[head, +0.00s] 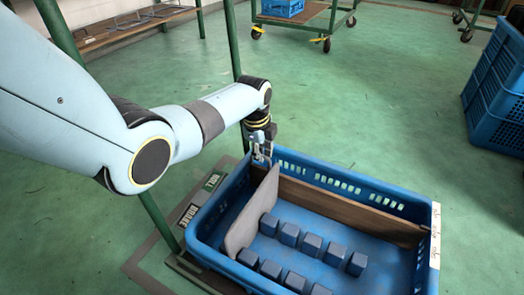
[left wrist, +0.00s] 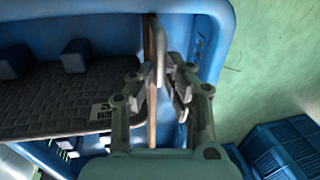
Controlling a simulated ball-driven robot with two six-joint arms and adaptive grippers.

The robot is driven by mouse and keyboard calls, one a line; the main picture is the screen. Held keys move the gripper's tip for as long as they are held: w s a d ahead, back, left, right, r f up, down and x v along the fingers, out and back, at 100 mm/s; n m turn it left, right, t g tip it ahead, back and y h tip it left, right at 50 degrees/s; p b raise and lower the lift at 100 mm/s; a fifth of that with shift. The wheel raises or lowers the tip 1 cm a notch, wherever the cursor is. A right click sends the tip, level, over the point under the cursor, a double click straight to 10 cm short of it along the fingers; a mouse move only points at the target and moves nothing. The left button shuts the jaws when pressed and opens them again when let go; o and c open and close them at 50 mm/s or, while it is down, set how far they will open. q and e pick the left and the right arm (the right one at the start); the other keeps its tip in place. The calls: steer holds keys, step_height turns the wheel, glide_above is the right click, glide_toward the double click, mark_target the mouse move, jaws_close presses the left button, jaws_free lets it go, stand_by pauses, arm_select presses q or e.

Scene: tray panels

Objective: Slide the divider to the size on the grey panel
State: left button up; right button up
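A pale brown-grey divider (head: 252,208) stands upright across the left part of a blue crate (head: 215,262). It is set close to the crate's left end. My left gripper (head: 262,157) is at the divider's far top end. In the left wrist view, the two fingers (left wrist: 165,85) are apart, with a thin pale edge between or just beyond them. I cannot tell whether they touch it. My right gripper is not in view.
Several dark blue blocks (head: 311,245) stand in rows right of the divider. A brown board (head: 350,208) lines the far wall. A white marked strip (head: 435,236) is on the right rim. Stacked blue crates (head: 497,95) stand farther right.

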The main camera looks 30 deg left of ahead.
arm_select(q)
steer(key=o, duration=0.3)
steer(key=shift+o, duration=0.2)
step_height(320, 180, up, 12)
steer(key=s, duration=0.2)
steer(key=shift+s+f, duration=0.15)
stand_by(0.4)
